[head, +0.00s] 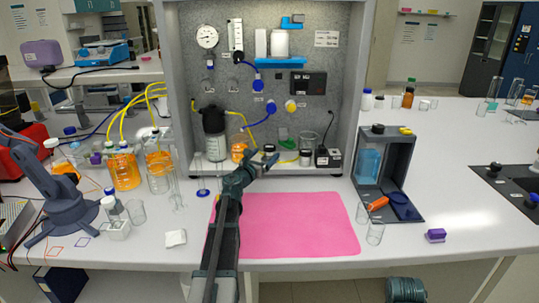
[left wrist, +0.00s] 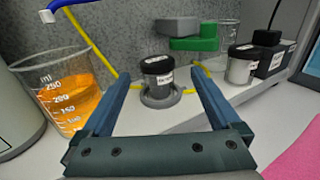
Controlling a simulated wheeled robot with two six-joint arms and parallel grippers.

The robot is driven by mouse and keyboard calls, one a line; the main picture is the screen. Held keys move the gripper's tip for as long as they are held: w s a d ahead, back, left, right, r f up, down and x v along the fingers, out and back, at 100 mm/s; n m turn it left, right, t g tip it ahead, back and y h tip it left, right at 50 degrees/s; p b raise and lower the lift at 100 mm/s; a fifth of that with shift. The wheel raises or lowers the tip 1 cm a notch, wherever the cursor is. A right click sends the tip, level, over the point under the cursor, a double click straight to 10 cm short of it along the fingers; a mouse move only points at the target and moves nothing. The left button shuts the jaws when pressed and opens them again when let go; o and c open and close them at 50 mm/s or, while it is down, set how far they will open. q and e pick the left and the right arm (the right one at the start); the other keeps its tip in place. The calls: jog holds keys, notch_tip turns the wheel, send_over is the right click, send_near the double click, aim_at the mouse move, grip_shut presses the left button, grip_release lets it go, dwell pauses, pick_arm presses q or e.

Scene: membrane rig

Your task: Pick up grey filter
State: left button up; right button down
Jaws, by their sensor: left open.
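A small dark-capped grey cylinder with a white label, which looks like the grey filter (left wrist: 158,75), stands upright in a grey ring holder (left wrist: 163,98) on the rig's white ledge. Its label is too small to read. My left gripper (left wrist: 165,85) is open, with its two blue fingers reaching to either side of the filter. The fingers do not visibly touch it. In the head view my left gripper (head: 262,161) is at the front of the rig's ledge and partly hides that spot. My right gripper is not in view.
A similar dark-capped jar (left wrist: 241,66) stands to the right, beside a black box (left wrist: 271,54). A beaker of orange liquid (left wrist: 62,85) is close on the left, with yellow tubing behind.

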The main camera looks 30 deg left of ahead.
aim_at(267, 153)
pick_arm(q)
jog(key=w, duration=0.5)
jog(key=shift+a+f, duration=0.1)
jog(key=shift+a, duration=0.25)
jog(key=shift+s, duration=0.15)
jog(key=shift+c, duration=0.4)
jog(key=c, duration=1.4)
